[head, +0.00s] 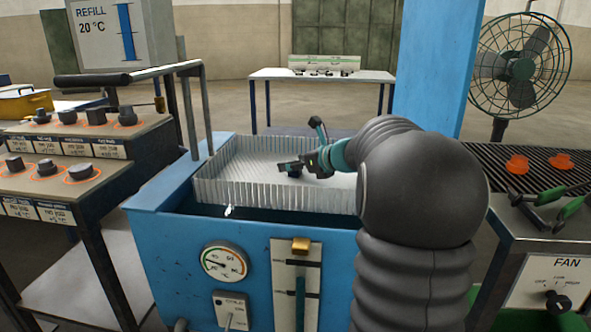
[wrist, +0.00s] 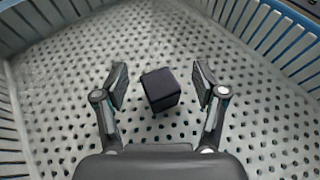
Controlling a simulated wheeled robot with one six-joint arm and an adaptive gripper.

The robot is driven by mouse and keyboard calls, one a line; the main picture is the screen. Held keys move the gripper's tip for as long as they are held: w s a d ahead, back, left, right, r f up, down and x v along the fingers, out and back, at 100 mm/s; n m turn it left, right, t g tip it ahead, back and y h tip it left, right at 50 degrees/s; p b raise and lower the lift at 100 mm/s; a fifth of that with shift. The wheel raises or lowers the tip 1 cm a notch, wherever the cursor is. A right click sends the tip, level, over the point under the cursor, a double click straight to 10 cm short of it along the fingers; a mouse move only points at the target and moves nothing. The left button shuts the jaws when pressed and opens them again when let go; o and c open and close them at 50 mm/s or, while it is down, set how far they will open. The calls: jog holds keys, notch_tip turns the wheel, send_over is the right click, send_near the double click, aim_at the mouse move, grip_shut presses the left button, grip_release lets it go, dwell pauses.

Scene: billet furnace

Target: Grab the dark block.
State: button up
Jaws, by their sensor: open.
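The dark block (wrist: 161,89) is a small, nearly black cube on the perforated floor of a basket (wrist: 75,115). In the wrist view my gripper (wrist: 161,82) is open, with one finger on each side of the block and a visible gap to both. In the head view my gripper (head: 305,160) reaches down into the pale slatted basket (head: 225,190), which sits in a blue tank (head: 165,240). The block (head: 294,172) shows as a small dark shape by my fingers there. How high the fingertips are above the floor is hard to tell.
The basket's slatted walls surround my gripper. Benches with dark knobs (head: 97,116) stand at left. A fan (head: 521,62) and a roller table (head: 490,165) with orange pieces (head: 517,164) and green-handled tongs (head: 560,205) are at right. A white table (head: 300,74) stands behind.

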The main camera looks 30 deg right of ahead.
jog(key=shift+c, duration=0.2)
grip_shut()
jog(key=shift+r, duration=0.1)
